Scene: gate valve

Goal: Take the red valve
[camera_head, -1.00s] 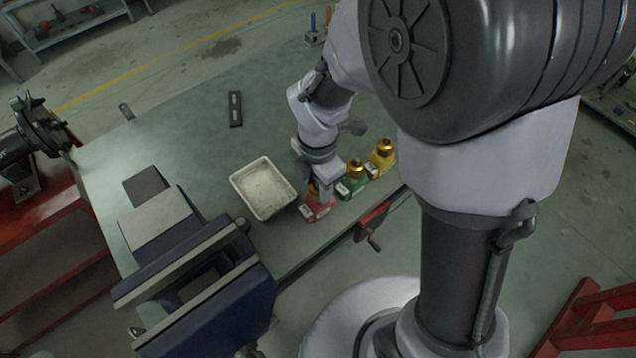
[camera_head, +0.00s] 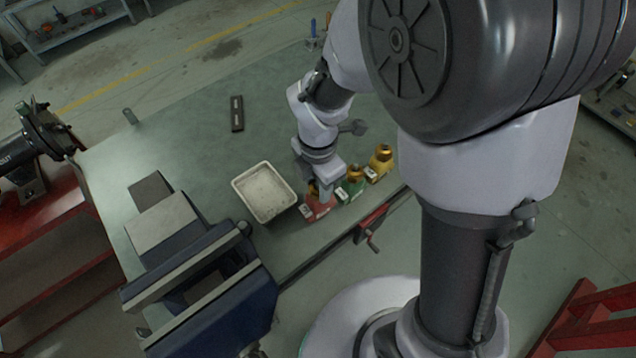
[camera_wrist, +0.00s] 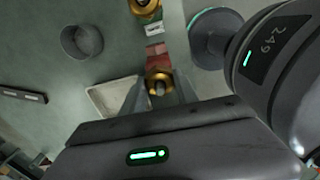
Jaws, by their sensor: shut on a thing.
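The red valve (camera_head: 317,210) stands on the workbench at the left end of a short row of valves. It has a red body and a brass top. My gripper (camera_head: 318,190) is over it from above and shut on its upper part, which the fingers partly hide in the head view. In the wrist view the brass top (camera_wrist: 158,80) sits between the two fingers (camera_wrist: 160,98), with the red body (camera_wrist: 158,55) just beyond. The valve still appears to rest on the bench.
A green valve (camera_head: 355,183) and a yellow valve (camera_head: 381,160) stand close to the right. A white tray (camera_head: 240,196) lies just left. A blue vise (camera_head: 225,310) stands at the bench's front left.

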